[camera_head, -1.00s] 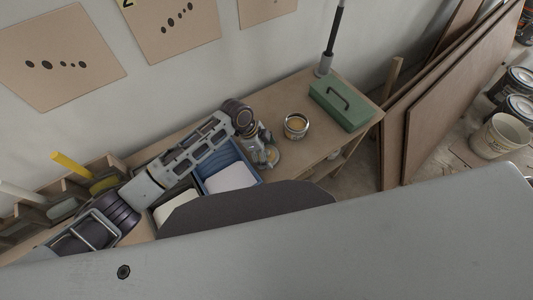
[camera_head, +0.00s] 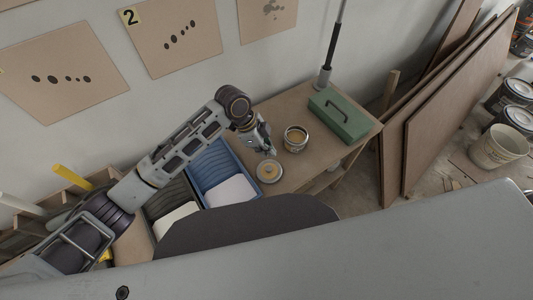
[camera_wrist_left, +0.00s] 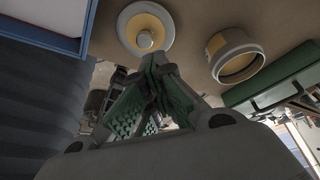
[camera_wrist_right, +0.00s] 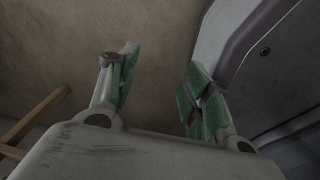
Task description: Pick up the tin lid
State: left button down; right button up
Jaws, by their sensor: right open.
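The tin lid (camera_head: 269,172) is a round, pale disc with a yellowish centre and a small knob. It lies flat on the bench, and also shows at the top of the left wrist view (camera_wrist_left: 159,20). The open tin (camera_head: 296,139) stands beside it, with yellow-brown contents. My left gripper (camera_head: 268,151) is just behind the lid, apart from it. In the left wrist view its fingertips (camera_wrist_left: 158,70) meet with nothing seen between them, just short of the knob. My right gripper (camera_wrist_right: 158,78) is open and empty, seen only in the right wrist view.
A blue tray (camera_head: 234,166) and a darker tray (camera_head: 170,197) sit left of the lid. A green toolbox (camera_head: 340,117) stands behind the tin at the right, near a lamp post (camera_head: 326,70). Bare bench lies right of the lid.

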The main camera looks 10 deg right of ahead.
pick_arm(q)
jog(key=c, duration=1.2)
grip_release()
jog(key=o, duration=0.8)
jog(key=shift+c, duration=0.2)
jog(key=v, duration=1.2)
pick_arm(e)
jog(key=shift+s+d, duration=0.1)
jog(key=shift+s, duration=0.05)
